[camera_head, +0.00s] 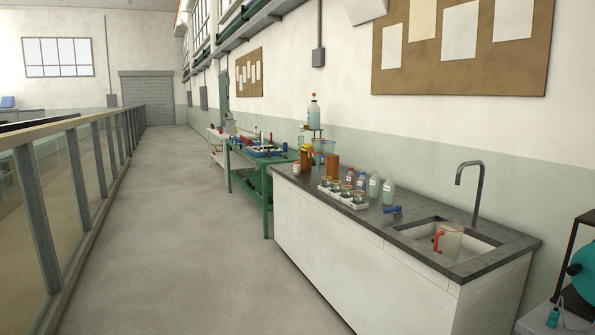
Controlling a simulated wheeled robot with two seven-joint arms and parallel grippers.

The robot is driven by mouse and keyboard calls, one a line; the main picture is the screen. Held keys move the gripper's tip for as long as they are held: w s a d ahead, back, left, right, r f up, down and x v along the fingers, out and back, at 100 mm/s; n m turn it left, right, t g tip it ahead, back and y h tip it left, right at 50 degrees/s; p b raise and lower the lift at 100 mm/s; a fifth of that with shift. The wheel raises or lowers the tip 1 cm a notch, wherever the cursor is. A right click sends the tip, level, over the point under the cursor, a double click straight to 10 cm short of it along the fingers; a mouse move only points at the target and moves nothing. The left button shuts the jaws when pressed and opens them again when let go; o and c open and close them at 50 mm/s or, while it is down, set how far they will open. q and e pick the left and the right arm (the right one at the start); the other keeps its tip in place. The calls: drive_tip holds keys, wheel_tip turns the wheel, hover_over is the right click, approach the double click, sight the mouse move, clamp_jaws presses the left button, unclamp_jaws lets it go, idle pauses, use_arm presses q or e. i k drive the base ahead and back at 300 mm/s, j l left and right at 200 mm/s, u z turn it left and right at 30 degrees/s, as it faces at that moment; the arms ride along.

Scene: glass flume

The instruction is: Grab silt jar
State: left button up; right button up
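A white tray (358,204) on the dark counter holds several small glass jars (346,188) with dark contents at the bottom and tan rims. I cannot tell whether one of these is the silt jar; no label is readable. Two brown jars, one nearer the front (333,168), stand at the counter's far end beside a small white pot (296,168). Pale bottles, including one at the right (388,192), stand behind the tray. Neither of my grippers is in view.
The counter (400,236) runs along the right wall, with a sink, tap (466,188) and red-handled jug (448,240) at its near end. A green workbench (266,200) stands beyond. The aisle floor (190,240) is clear, bounded left by a railing (40,220).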

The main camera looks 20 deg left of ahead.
sight(296, 166)
drive_tip(key=i+j+u, duration=0.55)
drive_tip(key=i, duration=0.25)
drive_tip(key=i+u, duration=0.5)
drive_tip(key=i, duration=1.65)
drive_tip(key=i+z, duration=0.1)
drive_tip(key=i, duration=0.55)
drive_tip(key=i+j+z, duration=0.1)
drive_tip(key=i, duration=0.55)
drive_tip(key=i+j+z, duration=0.1)
drive_tip(key=i, duration=0.55)
drive_tip(key=i+j+z, duration=0.15)
drive_tip(key=i+z, duration=0.15)
drive_tip(key=z, duration=0.15)
drive_tip(key=i+j+z, duration=0.25)
drive_tip(key=z, duration=0.15)
drive_tip(key=i+j+z, duration=0.3)
drive_tip(key=z, duration=0.15)
drive_tip(key=i+j+z, duration=0.2)
drive_tip(key=j+z, duration=0.25)
drive_tip(key=i+j+z, duration=0.15)
drive_tip(key=j+z, duration=0.3)
